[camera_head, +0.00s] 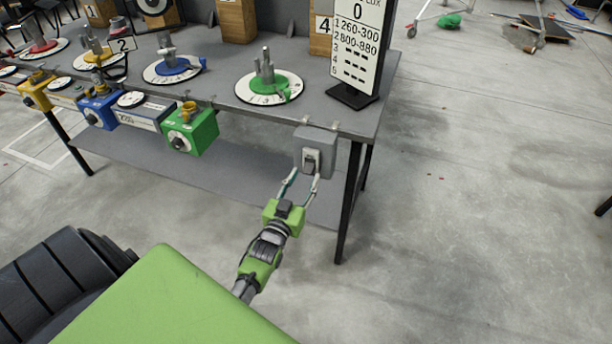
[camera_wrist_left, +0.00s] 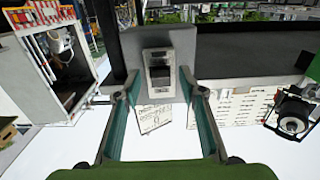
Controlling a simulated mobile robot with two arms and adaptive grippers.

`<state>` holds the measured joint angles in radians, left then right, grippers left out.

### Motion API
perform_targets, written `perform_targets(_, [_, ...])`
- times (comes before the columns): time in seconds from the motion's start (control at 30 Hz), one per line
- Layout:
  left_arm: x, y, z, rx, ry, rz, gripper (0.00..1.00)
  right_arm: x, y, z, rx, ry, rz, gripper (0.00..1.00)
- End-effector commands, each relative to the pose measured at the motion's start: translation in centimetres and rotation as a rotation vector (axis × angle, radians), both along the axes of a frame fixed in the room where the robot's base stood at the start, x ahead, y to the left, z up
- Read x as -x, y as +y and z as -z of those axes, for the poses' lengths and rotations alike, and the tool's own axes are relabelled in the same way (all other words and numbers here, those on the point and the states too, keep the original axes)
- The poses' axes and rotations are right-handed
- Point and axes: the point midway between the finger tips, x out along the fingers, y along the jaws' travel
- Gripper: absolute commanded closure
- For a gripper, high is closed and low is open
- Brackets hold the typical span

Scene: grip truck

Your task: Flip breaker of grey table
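The grey table (camera_head: 225,100) stands ahead with a grey breaker box (camera_head: 315,142) on its front edge at the right corner. The breaker's dark switch (camera_head: 310,160) sits in a light frame on the box's front. In the left wrist view the breaker switch (camera_wrist_left: 160,76) shows between my fingers. My left gripper (camera_head: 301,181) is open and empty, just in front of and slightly below the switch, with a finger to each side. In the left wrist view the left gripper (camera_wrist_left: 160,92) shows its fingers spread wide. I cannot tell whether a fingertip touches the box. My right gripper is not in view.
A green box (camera_head: 190,132) and a blue box (camera_head: 97,110) hang along the table's front edge. A black-framed sign (camera_head: 357,45) stands on the table above the breaker. A table leg (camera_head: 348,205) is right of my gripper.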

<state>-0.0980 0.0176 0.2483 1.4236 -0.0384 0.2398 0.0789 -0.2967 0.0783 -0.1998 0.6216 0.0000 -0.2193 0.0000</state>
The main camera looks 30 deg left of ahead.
Motion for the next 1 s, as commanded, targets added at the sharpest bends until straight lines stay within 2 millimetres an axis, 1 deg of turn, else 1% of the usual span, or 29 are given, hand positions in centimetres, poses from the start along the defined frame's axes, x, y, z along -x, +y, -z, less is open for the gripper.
perform_targets(0.03, [-0.7,0.1,0.0,0.0,-0.001,0.0,0.62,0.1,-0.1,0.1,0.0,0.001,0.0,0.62])
perform_targets(0.2, [-1.7,0.4,0.0,-0.001,0.0,0.001,0.62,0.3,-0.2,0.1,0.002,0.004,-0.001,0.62])
perform_targets(0.47, [-1.8,0.4,0.1,-0.001,0.001,0.001,0.62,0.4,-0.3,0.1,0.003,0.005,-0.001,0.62])
perform_targets(0.5, [-1.8,0.4,0.0,-0.001,0.001,0.001,0.65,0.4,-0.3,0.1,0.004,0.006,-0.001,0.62])
perform_targets(0.57, [-1.8,0.4,0.1,-0.001,0.001,0.001,0.81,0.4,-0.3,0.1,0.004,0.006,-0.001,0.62])
perform_targets(0.6, [-1.8,0.4,0.0,-0.001,0.001,0.001,0.91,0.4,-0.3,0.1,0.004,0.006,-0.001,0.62])
perform_targets(0.63, [-1.8,0.4,0.0,-0.001,0.001,0.001,0.99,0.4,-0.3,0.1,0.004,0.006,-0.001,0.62])
perform_targets(0.87, [-1.8,0.4,-0.1,0.0,0.005,0.001,1.0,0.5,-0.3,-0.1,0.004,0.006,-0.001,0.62])
perform_targets(1.0, [-1.7,0.4,-0.4,0.005,0.025,0.001,1.0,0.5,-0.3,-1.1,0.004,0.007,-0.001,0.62])
